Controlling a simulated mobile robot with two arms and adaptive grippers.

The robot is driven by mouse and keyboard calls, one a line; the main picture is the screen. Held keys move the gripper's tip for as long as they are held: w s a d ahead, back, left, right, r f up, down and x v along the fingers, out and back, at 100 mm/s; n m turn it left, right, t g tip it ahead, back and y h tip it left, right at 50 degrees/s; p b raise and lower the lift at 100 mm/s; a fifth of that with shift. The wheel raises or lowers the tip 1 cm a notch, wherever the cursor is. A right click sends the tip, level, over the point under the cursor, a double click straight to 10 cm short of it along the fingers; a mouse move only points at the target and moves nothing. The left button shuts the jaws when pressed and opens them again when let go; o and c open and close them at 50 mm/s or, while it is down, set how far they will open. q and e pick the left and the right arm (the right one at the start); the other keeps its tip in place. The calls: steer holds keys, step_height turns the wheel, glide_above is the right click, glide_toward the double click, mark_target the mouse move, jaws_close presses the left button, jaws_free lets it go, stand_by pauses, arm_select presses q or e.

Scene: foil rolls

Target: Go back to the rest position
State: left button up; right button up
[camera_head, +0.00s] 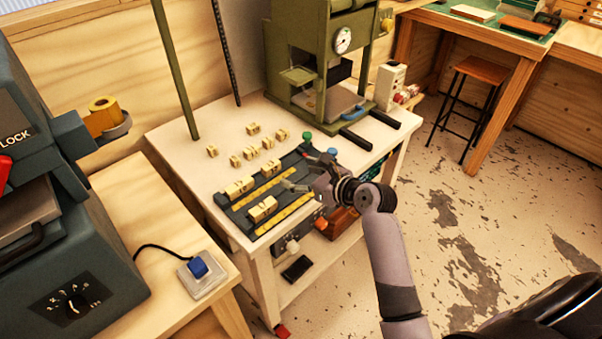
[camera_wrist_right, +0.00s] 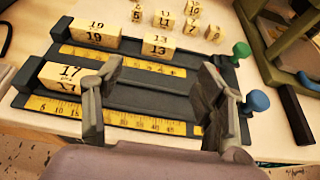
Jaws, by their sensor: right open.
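My right gripper (camera_head: 304,186) is above the right part of a dark holder with yellow rulers (camera_head: 284,188) on the white table (camera_head: 180,150). In the right wrist view its two fingers (camera_wrist_right: 158,100) are spread apart with nothing between them. A block marked 17 (camera_wrist_right: 70,78) lies in the front row of the holder, left of the fingers. Blocks marked 19 (camera_wrist_right: 93,34) and 13 (camera_wrist_right: 158,46) are in the back row. My left gripper does not show.
Several small numbered blocks (camera_head: 252,129) stand loose behind the holder. A green press with a gauge (camera_head: 318,60) stands at the table's back right. A blue-grey machine (camera_head: 70,250) is at the left. A stool (camera_head: 480,72) and open floor are to the right.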

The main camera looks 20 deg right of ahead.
steer(key=s+f+n+g, duration=0.1)
steer(key=s+n, duration=0.1)
steer(key=s+a+f+n, duration=0.1)
steer(key=s+f+n, duration=0.1)
steer(key=n, duration=0.1)
steer(key=s+a+f+n+g, duration=0.1)
steer(key=s+f+n, duration=0.1)
steer(key=n, duration=0.1)
steer(key=shift+s+g, duration=0.3)
steer(key=s+a+f+n+g+h, duration=0.1)
steer(key=s+f+n+g+h, duration=0.15)
steer(key=s+n, duration=1.05)
steer(key=s+f+n+g+h, duration=0.2)
steer(key=s+f+n+g, duration=0.15)
steer(key=s+n, duration=0.95)
step_height(320, 180, down, 27)
steer(key=s+g, duration=0.1)
steer(key=g, duration=0.1)
steer(key=s+d+f+g, duration=0.1)
steer(key=s+d+f, duration=0.1)
steer(key=s+f, duration=1.3)
steer(key=shift+s+d, duration=0.4)
steer(key=shift+s, duration=0.35)
